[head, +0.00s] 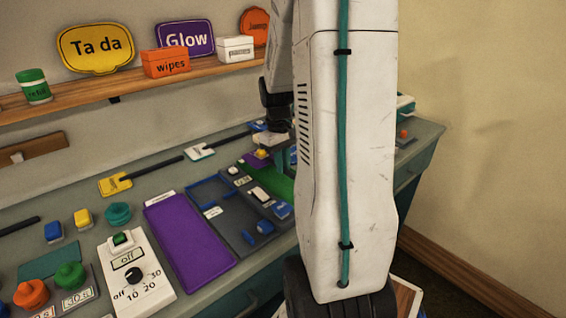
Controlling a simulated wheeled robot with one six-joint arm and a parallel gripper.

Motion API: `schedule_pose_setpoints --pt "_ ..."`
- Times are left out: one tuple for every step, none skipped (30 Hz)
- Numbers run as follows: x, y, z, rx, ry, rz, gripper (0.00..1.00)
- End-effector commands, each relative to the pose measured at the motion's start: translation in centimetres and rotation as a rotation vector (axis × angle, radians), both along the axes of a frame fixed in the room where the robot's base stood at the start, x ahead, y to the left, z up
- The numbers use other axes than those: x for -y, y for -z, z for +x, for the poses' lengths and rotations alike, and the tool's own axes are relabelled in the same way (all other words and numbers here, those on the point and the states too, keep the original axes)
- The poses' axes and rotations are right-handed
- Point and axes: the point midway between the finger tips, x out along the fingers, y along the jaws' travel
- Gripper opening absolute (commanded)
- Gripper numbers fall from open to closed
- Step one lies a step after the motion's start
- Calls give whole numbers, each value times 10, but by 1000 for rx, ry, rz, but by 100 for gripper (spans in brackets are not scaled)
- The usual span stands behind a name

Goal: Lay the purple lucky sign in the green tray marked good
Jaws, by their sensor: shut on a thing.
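My gripper (270,140) is partly in view at the back of the bench, just left of my white arm, with its fingers hard to make out. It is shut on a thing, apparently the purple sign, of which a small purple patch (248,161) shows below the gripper. No lettering on it can be read. The green tray (280,184) lies just below and in front of the gripper, its right part hidden behind my arm. Its mark is not visible. Whether the sign touches the tray I cannot tell.
A purple tray (187,236) and a dark compartmented tray (232,212) with small blue pieces lie left of the green tray. A white dial box (136,276) stands at front left. Yellow (115,185) and white (200,151) stick signs lie behind. A shelf (120,88) runs above.

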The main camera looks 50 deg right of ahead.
Motion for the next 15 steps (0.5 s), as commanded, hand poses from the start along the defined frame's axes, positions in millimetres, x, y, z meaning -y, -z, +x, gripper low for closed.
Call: schedule_pose_setpoints --pt "0 0 0 0 0 0 0" --pt "0 0 0 0 0 0 0" --pt "0 0 0 0 0 0 0" --pt "0 0 0 0 0 0 0" --pt "0 0 0 0 0 0 0" --pt "0 0 0 0 0 0 0" --pt "0 0 0 0 0 0 0" --pt "0 0 0 0 0 0 0" --pt "0 0 0 0 0 0 0" --pt "0 1 0 0 0 0 0" --pt "0 1 0 0 0 0 0" --pt "0 2 0 0 0 0 0" --pt "0 3 0 -1 0 0 0" --pt "0 4 0 -1 0 0 0" --pt "0 6 0 0 0 0 0"
